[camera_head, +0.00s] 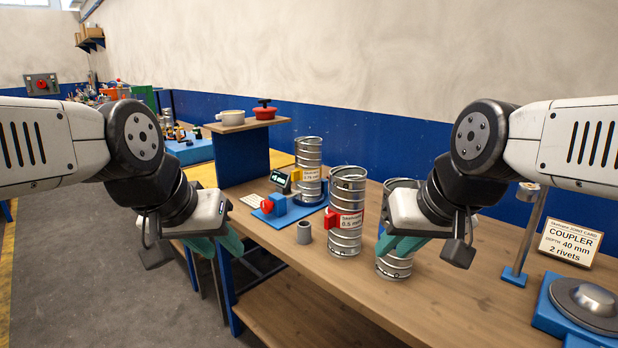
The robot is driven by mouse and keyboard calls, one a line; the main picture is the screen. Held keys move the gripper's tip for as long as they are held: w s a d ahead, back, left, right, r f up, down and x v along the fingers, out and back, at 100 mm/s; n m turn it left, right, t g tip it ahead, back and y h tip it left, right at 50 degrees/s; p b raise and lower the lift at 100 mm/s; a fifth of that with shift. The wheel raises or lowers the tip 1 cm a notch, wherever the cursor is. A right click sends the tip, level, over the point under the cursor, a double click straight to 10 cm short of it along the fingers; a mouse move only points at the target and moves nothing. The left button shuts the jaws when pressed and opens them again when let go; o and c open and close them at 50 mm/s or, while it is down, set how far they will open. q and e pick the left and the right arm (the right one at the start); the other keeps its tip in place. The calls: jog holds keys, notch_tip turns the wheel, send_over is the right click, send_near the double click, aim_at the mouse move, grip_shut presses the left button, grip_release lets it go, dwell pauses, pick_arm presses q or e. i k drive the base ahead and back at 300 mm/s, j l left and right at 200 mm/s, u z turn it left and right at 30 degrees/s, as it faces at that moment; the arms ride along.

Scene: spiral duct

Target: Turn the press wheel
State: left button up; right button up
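I cannot pick out a press wheel with certainty. A grey round disc with a domed middle (588,301) sits on a blue base at the lower right edge, partly cut off. A slim metal post on a blue foot (524,240) stands left of it. My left gripper (218,246), with teal fingers, hangs in the air left of the bench and seems empty. My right gripper (402,246) hangs in front of a spiral duct (394,268) and hides part of it. Whether it touches that duct, and how far either gripper's fingers are apart, is unclear.
A wooden bench (470,285) carries a spiral duct with a red label (345,236), another duct (308,160), a grey cup (304,231) and a blue-red device (275,207). A coupler card (570,243) stands at right. A shelf (245,125) holds two pots. The bench front middle is clear.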

aim_at(267, 206)
jog(key=k+l, duration=0.1)
jog(key=i+j+z, duration=0.1)
jog(key=i+j, duration=0.4)
jog(key=j, duration=0.2)
jog(key=i+j+z, duration=0.15)
jog(key=j, duration=0.2)
jog(key=i+j+z, duration=0.1)
jog(key=i+j, duration=0.4)
jog(key=j, duration=0.3)
jog(key=i+j+z, duration=0.15)
jog(key=j, duration=0.3)
